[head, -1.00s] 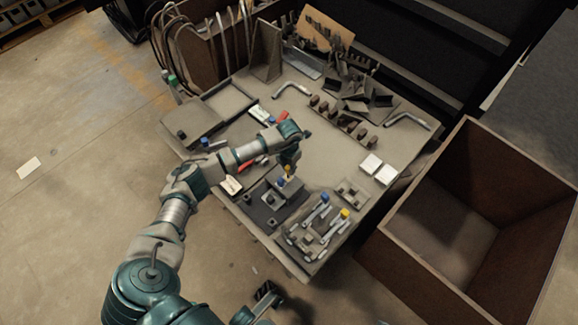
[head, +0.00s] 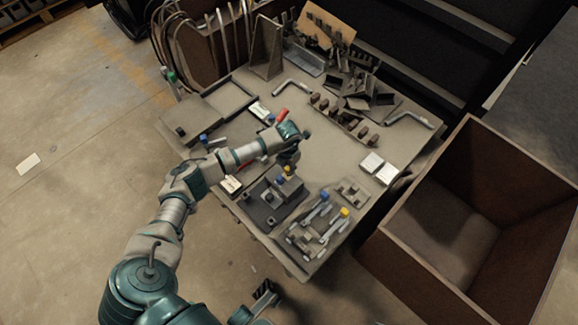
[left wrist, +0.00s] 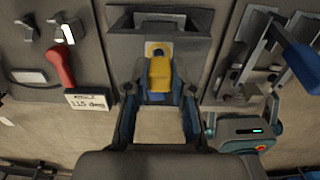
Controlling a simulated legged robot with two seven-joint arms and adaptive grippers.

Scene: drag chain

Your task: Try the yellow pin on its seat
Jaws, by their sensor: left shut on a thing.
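The yellow pin (head: 288,171) is upright under my left gripper (head: 289,165) in the head view. In the left wrist view the yellow pin (left wrist: 159,73) shows between the fingers of my left gripper (left wrist: 159,95), which is shut on it. The pin stands over the grey block fixture (head: 262,205); a small blue part (head: 281,181) shows close beside it. The pin's lower end is hidden, so I cannot tell whether it is in the seat. A dark shape at the bottom edge looks like my right gripper (head: 263,296); its jaws are unclear.
Clamps with blue and yellow tips (head: 320,228) stand right of the fixture. A red handle (left wrist: 61,66) and a label card (left wrist: 88,100) lie to the left. Metal parts (head: 365,95) crowd the table's back. A large open brown box (head: 410,215) stands at the right.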

